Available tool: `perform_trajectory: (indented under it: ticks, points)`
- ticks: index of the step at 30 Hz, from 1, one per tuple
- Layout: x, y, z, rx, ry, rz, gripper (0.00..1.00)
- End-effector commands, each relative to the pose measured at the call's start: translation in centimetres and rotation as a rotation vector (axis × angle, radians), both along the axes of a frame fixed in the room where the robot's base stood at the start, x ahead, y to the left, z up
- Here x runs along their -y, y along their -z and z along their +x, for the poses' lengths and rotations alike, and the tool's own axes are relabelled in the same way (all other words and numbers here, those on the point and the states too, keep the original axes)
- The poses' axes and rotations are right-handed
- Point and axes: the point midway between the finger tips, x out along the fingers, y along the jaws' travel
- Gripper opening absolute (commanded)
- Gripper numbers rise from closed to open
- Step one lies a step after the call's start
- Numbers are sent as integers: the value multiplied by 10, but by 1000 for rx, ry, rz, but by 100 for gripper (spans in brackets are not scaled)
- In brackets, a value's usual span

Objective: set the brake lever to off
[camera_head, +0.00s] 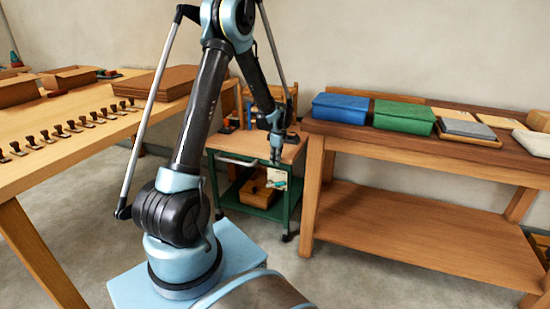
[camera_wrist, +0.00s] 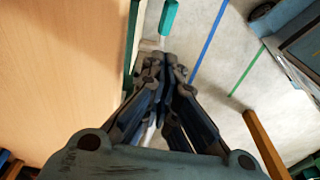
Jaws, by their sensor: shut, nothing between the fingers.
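A small teal lever (camera_head: 275,184) shows at a pale plate (camera_head: 277,174) on the near side of a green-framed cart (camera_head: 291,208). I take it for the brake lever; its setting is too small to read. In the wrist view a teal bar (camera_wrist: 168,17), seemingly the same lever, lies just beyond my fingertips beside the cart's green edge (camera_wrist: 132,45). My gripper (camera_head: 276,161) points down at the cart's front edge, just above the plate. In the wrist view my gripper (camera_wrist: 162,68) is shut and empty, with a visible gap to the teal bar.
The cart has a wooden top (camera_head: 235,141), a pale handle rail (camera_head: 238,162) and a wooden box (camera_head: 257,193) below. A workbench (camera_head: 420,215) with blue and green boxes stands close on the right. A long table (camera_head: 60,160) stands left. Bare floor lies before the cart.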

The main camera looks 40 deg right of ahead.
Motion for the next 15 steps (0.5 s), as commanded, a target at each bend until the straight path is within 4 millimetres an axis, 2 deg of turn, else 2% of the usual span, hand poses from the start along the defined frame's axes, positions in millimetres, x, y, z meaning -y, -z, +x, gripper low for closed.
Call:
perform_trajectory:
  ticks: [10,15]
  points:
    - [-2,53,6,0,0,0,0]
    - [1,73,-3,0,1,0,0]
